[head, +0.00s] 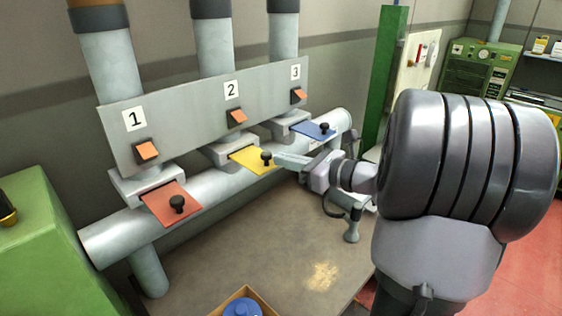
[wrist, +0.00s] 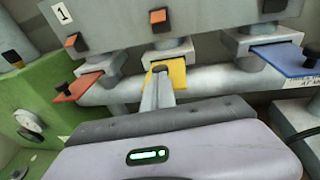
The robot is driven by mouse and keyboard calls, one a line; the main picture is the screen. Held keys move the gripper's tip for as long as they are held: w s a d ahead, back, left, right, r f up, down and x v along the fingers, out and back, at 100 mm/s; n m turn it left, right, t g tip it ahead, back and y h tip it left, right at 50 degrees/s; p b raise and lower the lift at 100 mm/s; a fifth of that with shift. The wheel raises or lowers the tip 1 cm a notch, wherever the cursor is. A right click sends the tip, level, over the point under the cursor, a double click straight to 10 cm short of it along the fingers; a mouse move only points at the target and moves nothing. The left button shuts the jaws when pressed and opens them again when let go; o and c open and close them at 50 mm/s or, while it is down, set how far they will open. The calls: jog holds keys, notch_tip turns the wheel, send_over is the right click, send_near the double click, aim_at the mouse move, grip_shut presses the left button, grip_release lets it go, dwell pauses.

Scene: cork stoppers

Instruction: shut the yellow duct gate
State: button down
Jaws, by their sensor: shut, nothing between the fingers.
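The yellow duct gate (head: 246,159) is a flat plate sticking out of its grey housing under the number 2, with a black knob (head: 266,157) near its outer edge. It also shows in the wrist view (wrist: 179,74), partly hidden behind my fingers. My gripper (head: 278,159) is shut and empty, its fingertips right at the outer side of the black knob. In the wrist view my closed fingers (wrist: 158,84) point at the knob. I cannot tell whether they touch it.
A red gate (head: 168,203) sticks out to the left and a blue gate (head: 311,130) to the right, each with a black knob. A large grey pipe (head: 110,235) runs below the gates. A box (head: 216,312) with a blue item stands on the bench (head: 270,245), which is otherwise mostly clear.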

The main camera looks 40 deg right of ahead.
aim_at(260, 159)
jog(key=shift+w+a+f, duration=0.1)
jog(key=shift+w+a, duration=0.05)
jog(key=shift+w, duration=0.5)
jog(key=shift+w, duration=0.1)
jog(key=x, duration=0.2)
jog(key=p+x, duration=0.1)
jog(key=x, duration=0.2)
jog(key=d+r+x, duration=0.1)
jog(key=x, duration=0.1)
jog(key=shift+w, duration=0.5)
jog(key=shift+r, duration=0.1)
